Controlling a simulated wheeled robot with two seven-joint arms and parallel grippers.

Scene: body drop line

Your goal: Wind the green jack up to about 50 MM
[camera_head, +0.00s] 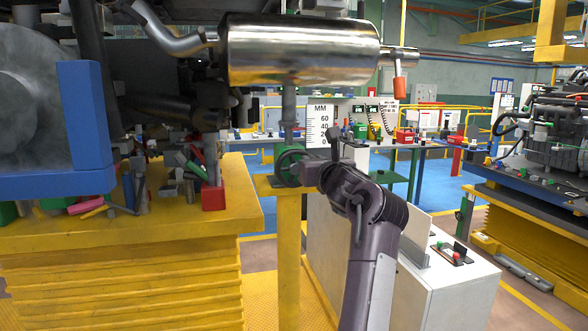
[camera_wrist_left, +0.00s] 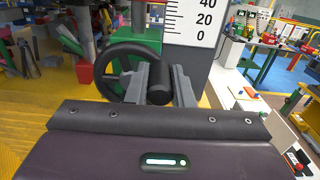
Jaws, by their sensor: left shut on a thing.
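The green jack (camera_head: 281,150) stands on a yellow post, its grey column rising toward the silver muffler (camera_head: 300,52). Its dark handwheel (camera_head: 288,165) faces me. A white MM scale (camera_head: 320,122) stands beside it, with 60, 40 and 20 showing; I cannot make out a pointer. My left gripper (camera_head: 312,172) is at the wheel's right side. In the left wrist view, its two grey fingers are shut on the black crank handle (camera_wrist_left: 159,82) at the right of the wheel rim (camera_wrist_left: 101,72). The green jack body (camera_wrist_left: 143,42) and scale (camera_wrist_left: 194,22) are behind. My right gripper is out of view.
A yellow lift table (camera_head: 120,235) with a blue bracket, a red block (camera_head: 213,198) and loose parts stands at the left, close to the jack. A white cabinet (camera_head: 455,290) is at the lower right. The muffler and pipe hang overhead.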

